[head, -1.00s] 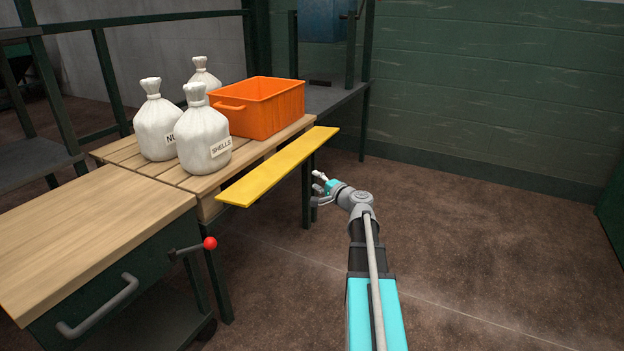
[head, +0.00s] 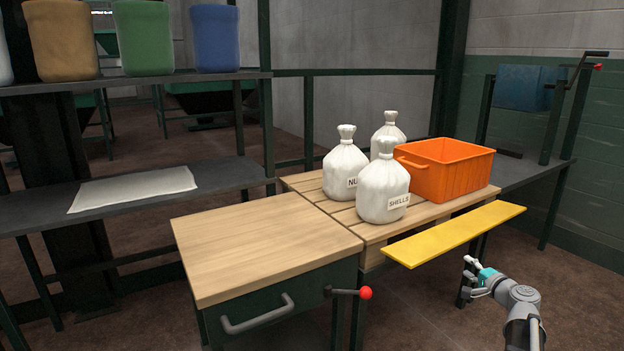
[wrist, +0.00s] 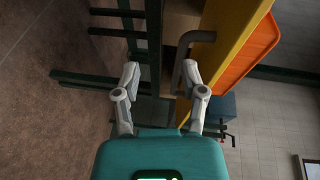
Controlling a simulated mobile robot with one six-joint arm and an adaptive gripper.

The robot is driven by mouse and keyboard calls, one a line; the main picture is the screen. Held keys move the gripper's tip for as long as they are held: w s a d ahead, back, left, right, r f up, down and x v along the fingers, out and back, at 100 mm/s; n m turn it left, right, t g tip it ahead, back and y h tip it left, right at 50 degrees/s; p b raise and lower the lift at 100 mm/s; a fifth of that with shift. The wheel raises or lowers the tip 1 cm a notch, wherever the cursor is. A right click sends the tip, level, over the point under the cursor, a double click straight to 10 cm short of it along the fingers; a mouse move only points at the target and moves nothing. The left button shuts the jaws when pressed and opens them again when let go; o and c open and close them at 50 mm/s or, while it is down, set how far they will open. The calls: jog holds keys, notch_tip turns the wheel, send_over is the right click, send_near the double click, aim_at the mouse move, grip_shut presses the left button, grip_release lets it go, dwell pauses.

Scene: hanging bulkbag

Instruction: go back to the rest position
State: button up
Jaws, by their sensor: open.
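My gripper (head: 473,276) is in the head view at the lower right, below and in front of the yellow board (head: 455,234). It is open and empty. In the wrist view my gripper (wrist: 160,78) shows its two fingers spread apart with nothing between them. The yellow board also shows in the wrist view (wrist: 228,45), to the right of the fingers and apart from them.
Several white tied sacks (head: 384,190), two labelled, and an orange crate (head: 450,172) stand on a slatted wooden table. A wooden-topped drawer cabinet (head: 262,240) with a red-knobbed lever (head: 364,293) is left of it. Shelves hold coloured bags (head: 144,38). Floor at right is clear.

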jog(key=s+a+f+n+g+y, duration=0.1)
jog(key=s+a+f+n+g, duration=0.15)
jog(key=a, duration=0.45)
jog(key=s+a+f+n+g, duration=0.1)
jog(key=a+f+n+g, duration=0.25)
jog(key=a, duration=0.35)
jog(key=s+a+f+n+g+y, duration=0.1)
jog(key=s+a+f+n+g, duration=0.2)
jog(key=a, duration=0.5)
jog(key=s+a+f+n+g+h, duration=0.55)
jog(key=s+a+f, duration=0.2)
jog(key=s, duration=0.35)
notch_tip(320, 180, up, 55)
jog(key=s+g+p, duration=0.1)
jog(key=s+p, duration=0.1)
jog(key=p, duration=5.3)
jog(key=shift+s+a+r+g, duration=0.15)
jog(key=shift+s+g, duration=0.2)
